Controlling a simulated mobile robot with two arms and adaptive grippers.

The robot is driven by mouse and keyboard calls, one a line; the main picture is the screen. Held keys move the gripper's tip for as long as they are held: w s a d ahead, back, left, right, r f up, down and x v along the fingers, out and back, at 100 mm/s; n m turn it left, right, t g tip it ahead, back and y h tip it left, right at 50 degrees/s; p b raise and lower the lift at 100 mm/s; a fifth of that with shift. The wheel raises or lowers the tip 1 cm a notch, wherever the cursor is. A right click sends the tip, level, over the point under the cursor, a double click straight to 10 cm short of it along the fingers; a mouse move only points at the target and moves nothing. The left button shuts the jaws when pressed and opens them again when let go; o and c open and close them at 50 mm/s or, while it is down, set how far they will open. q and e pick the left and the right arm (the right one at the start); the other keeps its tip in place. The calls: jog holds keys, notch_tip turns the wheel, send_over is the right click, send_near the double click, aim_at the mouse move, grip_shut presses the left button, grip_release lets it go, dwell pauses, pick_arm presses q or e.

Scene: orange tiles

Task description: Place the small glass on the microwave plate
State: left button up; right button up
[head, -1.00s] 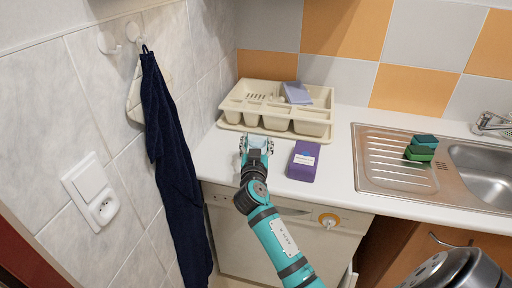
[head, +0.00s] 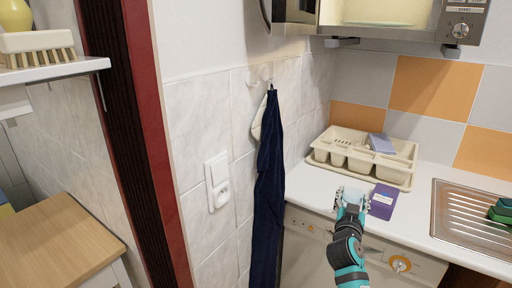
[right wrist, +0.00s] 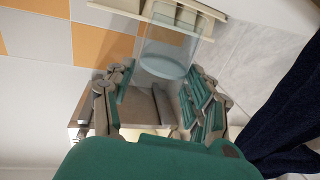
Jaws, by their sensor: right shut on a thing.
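The small clear glass (right wrist: 165,60) is between the fingers of my right gripper (right wrist: 160,92) in the right wrist view. In the head view my right gripper (head: 352,194) is shut on it at the counter's front edge, just left of a purple box; the glass is mostly hidden there. The microwave (head: 462,22) hangs at the top right with its cavity open to view. A pale glass plate (head: 376,24) lies inside it, partly cut off by the frame. My left gripper is not in view.
A steel sink (head: 460,215) is at the right. A dark blue towel (head: 269,190) hangs on the tiled wall.

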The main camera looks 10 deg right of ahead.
jog(key=shift+s+a+f+n+y, duration=0.1)
jog(key=shift+s+a+n+y, duration=0.1)
jog(key=shift+s+a, duration=0.3)
jog(key=shift+s+a+f+n+y, duration=0.1)
jog(key=shift+s+a+y, duration=0.15)
jog(key=shift+a, duration=0.35)
jog(key=s+a+f+n+t+y, duration=0.1)
jog(key=s+a+n+t+y, duration=0.2)
jog(key=s+a, duration=0.6)
jog(key=s+a+f+n+y, duration=0.1)
jog(key=s+a+n+y, duration=0.2)
jog(key=s+a+y, duration=0.6)
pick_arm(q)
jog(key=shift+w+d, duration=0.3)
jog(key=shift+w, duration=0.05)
pick_arm(e)
jog(key=s+a+f+h, duration=0.2)
jog(key=s, duration=0.4)
jog(key=shift+s+a+f, duration=0.2)
jog(key=shift+s+a, duration=0.05)
jog(key=shift+h, duration=0.25)
